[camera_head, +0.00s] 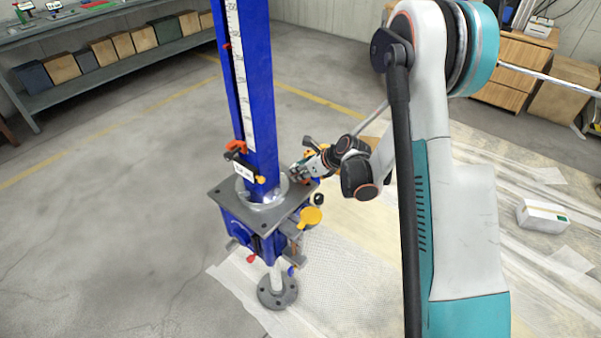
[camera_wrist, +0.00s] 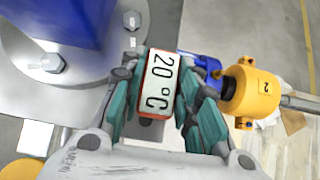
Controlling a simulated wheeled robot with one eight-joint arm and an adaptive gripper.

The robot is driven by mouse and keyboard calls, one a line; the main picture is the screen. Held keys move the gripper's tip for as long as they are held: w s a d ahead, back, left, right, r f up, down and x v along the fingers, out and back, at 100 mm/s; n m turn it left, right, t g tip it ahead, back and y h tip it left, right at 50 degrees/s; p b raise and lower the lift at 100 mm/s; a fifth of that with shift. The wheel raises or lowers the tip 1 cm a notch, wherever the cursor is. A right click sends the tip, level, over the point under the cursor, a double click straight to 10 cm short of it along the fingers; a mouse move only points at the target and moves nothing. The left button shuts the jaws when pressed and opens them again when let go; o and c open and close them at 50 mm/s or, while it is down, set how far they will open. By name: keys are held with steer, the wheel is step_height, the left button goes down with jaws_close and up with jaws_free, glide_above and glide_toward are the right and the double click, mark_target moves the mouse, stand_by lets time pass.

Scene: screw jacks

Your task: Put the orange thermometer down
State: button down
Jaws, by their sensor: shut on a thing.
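The orange thermometer (camera_wrist: 157,88) shows in the wrist view as a small block with an orange-red edge and a white face reading "20 °C". My gripper (camera_wrist: 163,72) is shut on it, with the teal fingers on its left and right sides. In the head view my gripper (camera_head: 301,172) is at the right edge of the grey top plate (camera_head: 229,207) of the blue screw jack. The thermometer is too small to make out there. I cannot tell whether it touches the plate.
The blue column (camera_head: 252,90) rises from the plate, left of my gripper. A bolt (camera_wrist: 52,63) sits on the plate nearby. A yellow cylinder marked 2 (camera_wrist: 250,91) is to the right in the wrist view. A yellow round part (camera_head: 311,216) juts out below my gripper.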

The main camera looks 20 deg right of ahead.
steer(key=c, duration=1.5)
jaws_free()
steer(key=shift+f, duration=0.15)
steer(key=shift+s+d+r, duration=0.15)
steer(key=shift+s+r, duration=0.05)
steer(key=shift+r, duration=0.25)
steer(key=p+v, duration=0.3)
steer(key=v, duration=0.8)
steer(key=shift+s+d, duration=0.1)
steer(key=shift+s, duration=0.05)
